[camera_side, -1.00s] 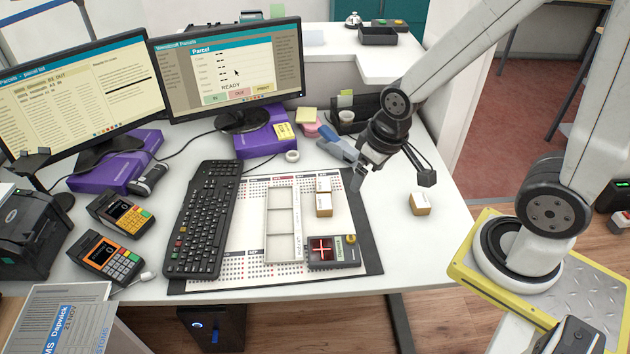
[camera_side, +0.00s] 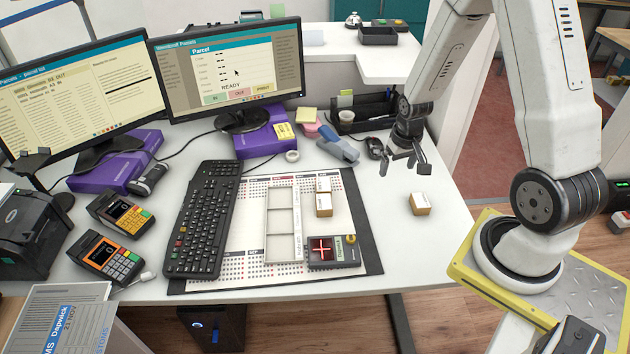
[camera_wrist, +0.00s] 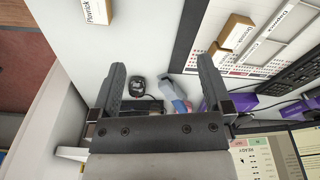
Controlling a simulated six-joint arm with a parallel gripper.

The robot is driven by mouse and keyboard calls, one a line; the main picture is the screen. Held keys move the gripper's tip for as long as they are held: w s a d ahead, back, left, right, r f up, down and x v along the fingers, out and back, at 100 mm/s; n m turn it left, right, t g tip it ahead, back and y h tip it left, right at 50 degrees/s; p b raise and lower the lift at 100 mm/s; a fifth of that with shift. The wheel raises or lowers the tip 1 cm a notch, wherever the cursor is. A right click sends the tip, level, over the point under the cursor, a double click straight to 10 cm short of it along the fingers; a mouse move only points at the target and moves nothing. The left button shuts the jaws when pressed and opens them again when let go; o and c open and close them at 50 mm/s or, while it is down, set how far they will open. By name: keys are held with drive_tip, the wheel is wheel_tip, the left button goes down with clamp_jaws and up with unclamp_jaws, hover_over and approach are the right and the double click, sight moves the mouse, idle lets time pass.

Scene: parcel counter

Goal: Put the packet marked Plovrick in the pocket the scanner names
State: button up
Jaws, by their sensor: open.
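The packet marked Plovrick (camera_wrist: 98,11) is a small tan box with a white label at the top left of the wrist view. In the side view it appears to be the lone packet (camera_side: 420,204) on the bare white counter, right of the mat. The white tray (camera_side: 267,238) has three pockets in a column, which look empty. A dark device (camera_side: 348,260) with a red lit cross, likely the scanner, sits at the mat's lower right. My gripper (camera_side: 403,169) is open and empty above the counter, behind the lone packet; its fingers (camera_wrist: 160,68) spread apart in the wrist view.
Other tan packets (camera_side: 323,207) stand right of the tray; one (camera_wrist: 232,34) shows in the wrist view. The keyboard (camera_side: 203,220) lies left of the tray. A grey-blue handheld item (camera_side: 338,148) and a black organiser (camera_side: 364,112) lie near my gripper. Counter around the lone packet is clear.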

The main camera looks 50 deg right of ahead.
sight(422, 203)
drive_tip(key=s+d+f+m, duration=0.1)
drive_tip(key=s+d+f, duration=0.1)
drive_tip(key=d+f, duration=0.1)
drive_tip(key=s+d+f+m, duration=0.1)
drive_tip(key=s+d+f, duration=0.1)
drive_tip(key=d+f, duration=0.1)
drive_tip(key=s+d+f+m, duration=0.1)
drive_tip(key=s+d+f, duration=0.1)
drive_tip(key=d+f, duration=0.1)
drive_tip(key=shift+s+d+f+g, duration=0.1)
drive_tip(key=shift+f+g, duration=0.15)
drive_tip(key=shift+g, duration=0.15)
drive_tip(key=shift+f, duration=1.3)
drive_tip(key=shift+f, duration=0.1)
drive_tip(key=shift+d+f, duration=0.1)
drive_tip(key=shift+f, duration=2.4)
clamp_jaws()
